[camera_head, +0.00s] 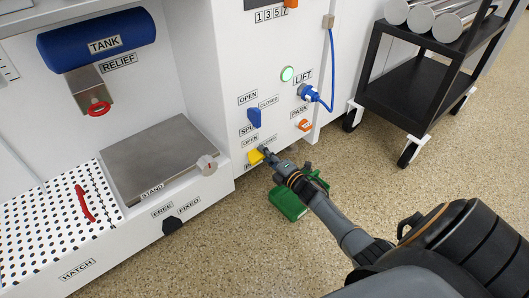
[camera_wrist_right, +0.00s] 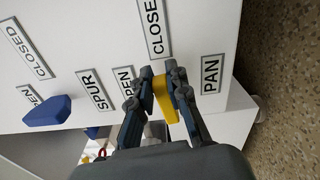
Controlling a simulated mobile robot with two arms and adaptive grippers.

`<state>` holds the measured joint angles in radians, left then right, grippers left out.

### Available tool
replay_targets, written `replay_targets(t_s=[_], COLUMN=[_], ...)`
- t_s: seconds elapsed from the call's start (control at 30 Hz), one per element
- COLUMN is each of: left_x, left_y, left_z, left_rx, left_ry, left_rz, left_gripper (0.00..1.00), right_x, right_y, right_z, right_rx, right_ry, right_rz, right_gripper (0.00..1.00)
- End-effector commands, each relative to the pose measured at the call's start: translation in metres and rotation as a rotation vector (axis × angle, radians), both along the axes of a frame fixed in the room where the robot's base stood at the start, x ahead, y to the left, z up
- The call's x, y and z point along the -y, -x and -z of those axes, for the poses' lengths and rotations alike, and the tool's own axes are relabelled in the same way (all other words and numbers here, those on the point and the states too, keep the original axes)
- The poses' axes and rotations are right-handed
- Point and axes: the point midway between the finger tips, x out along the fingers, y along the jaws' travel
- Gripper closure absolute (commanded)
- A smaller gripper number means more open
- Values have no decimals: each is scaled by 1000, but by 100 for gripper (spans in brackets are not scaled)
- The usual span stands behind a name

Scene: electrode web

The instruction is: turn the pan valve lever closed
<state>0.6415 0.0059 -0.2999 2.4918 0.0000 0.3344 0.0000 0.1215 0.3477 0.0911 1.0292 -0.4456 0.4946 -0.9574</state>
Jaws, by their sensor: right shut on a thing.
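The yellow pan valve lever (camera_head: 255,156) is on the white front panel, low down, beside the OPEN label and above the PAN label, which is partly covered. My right gripper (camera_head: 265,151) reaches it from the lower right. In the right wrist view the fingers (camera_wrist_right: 160,76) are shut on the yellow lever (camera_wrist_right: 164,100), one on each side. My left gripper is not in view.
The blue spur lever (camera_head: 254,118) sits just above; it also shows in the right wrist view (camera_wrist_right: 48,111). A blue lift plug (camera_head: 309,93) and orange park lever (camera_head: 304,125) are to the right. A green object (camera_head: 288,204) lies below my arm. A black cart (camera_head: 420,80) stands right.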

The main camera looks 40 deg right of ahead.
Motion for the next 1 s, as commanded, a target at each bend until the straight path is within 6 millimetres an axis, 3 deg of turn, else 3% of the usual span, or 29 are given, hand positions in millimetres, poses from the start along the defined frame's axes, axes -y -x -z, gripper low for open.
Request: replay_targets(t_s=[0.3,0.83,0.87,0.9,0.97,1.0], left_x=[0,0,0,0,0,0], left_y=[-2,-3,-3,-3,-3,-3], left_z=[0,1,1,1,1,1], left_rx=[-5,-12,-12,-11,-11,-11], left_ry=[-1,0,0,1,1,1], left_rz=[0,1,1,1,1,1], left_gripper=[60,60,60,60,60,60], right_x=[1,1,1,1,1,1], right_y=[-1,-1,-1,0,0,0], right_z=[3,4,4,4,4,4], right_rx=[-9,-11,-11,-11,-11,-11], right_ry=[-117,-140,-140,-140,-140,-140], right_rz=[1,2,2,2,2,2], right_gripper=[100,100,82,74,62,61])
